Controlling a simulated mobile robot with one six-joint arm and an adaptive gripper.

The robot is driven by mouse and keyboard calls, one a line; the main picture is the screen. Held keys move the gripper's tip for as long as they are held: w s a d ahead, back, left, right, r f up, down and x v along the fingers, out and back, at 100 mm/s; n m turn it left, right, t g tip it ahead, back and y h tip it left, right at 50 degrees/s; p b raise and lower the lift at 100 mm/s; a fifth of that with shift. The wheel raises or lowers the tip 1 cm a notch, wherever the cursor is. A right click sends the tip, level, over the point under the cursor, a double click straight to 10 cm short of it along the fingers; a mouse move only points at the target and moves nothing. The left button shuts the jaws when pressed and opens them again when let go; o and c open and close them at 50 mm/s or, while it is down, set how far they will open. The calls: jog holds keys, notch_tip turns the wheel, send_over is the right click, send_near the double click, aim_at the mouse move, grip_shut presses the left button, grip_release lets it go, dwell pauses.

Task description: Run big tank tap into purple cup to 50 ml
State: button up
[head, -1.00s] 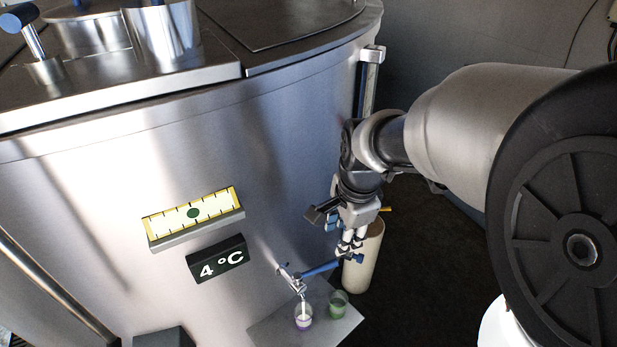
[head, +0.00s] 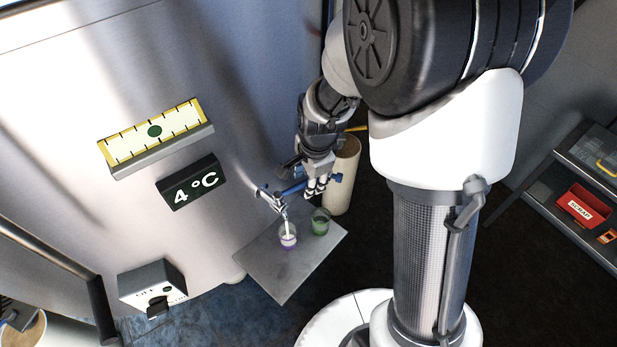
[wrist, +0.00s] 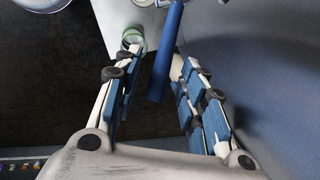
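The tank tap (head: 272,199) has a blue lever (head: 296,188) swung out to the right, away from the tank wall. A white stream runs from its spout into the purple cup (head: 289,242), which stands below on a metal plate (head: 279,276). Whitish liquid shows in the cup; its level against any marks is too small to read. My gripper (head: 318,184) is at the lever's free end. In the wrist view my gripper (wrist: 158,75) is open, with the blue lever (wrist: 165,65) between its fingers and gaps visible on both sides.
A green cup (head: 320,222) stands on the plate right of the purple one and also shows in the wrist view (wrist: 133,37). A beige cylinder (head: 343,175) stands behind my gripper. Shelving with a red scrap bin (head: 581,207) is at the right.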

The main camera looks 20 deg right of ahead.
jog(key=shift+c, duration=0.3)
grip_shut()
dwell(0.6)
